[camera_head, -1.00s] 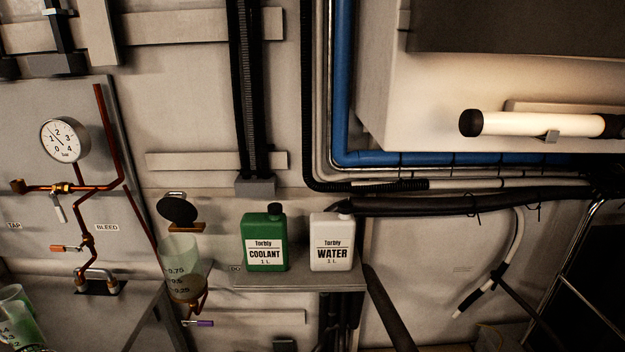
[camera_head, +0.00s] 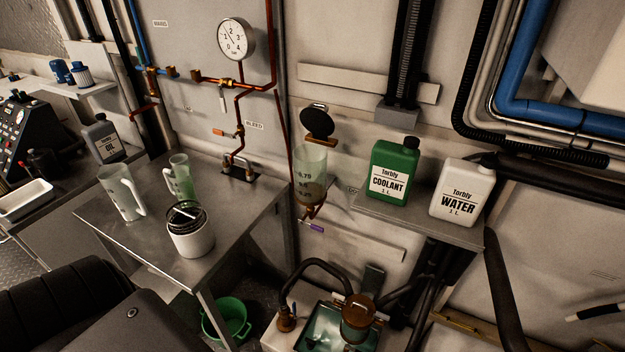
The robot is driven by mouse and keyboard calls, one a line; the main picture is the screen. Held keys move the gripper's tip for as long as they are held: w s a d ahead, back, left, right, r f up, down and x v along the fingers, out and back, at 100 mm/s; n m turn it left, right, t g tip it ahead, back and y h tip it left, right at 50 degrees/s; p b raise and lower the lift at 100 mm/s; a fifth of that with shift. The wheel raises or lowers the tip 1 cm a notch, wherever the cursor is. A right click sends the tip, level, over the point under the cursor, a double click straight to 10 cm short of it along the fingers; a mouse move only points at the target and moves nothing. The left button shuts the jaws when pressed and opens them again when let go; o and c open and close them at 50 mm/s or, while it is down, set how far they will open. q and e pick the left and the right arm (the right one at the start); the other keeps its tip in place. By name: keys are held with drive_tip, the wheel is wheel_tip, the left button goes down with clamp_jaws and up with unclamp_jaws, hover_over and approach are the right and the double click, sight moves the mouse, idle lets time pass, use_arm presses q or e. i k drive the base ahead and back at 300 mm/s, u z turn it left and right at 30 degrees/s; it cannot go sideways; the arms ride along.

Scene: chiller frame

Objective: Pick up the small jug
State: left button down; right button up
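The small jug (camera_head: 180,179) is a clear, greenish measuring jug standing upright on the metal table (camera_head: 232,238), toward its back edge. A larger clear jug (camera_head: 118,193) with a handle stands to its left and nearer the front. A white canister (camera_head: 191,238) with a dark rim and a clear top stands in front of the small jug, close to it in the picture. Neither of my grippers is in view.
A shelf (camera_head: 425,217) holds a green coolant jug (camera_head: 393,172) and a white water jug (camera_head: 461,192). A measuring vessel (camera_head: 309,170) hangs on the wall. A green bucket (camera_head: 228,318) is below the table. A grey oil bottle (camera_head: 103,138) stands behind left. The table's right part is clear.

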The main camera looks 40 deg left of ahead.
sight(178, 180)
drive_tip(key=u, duration=2.05)
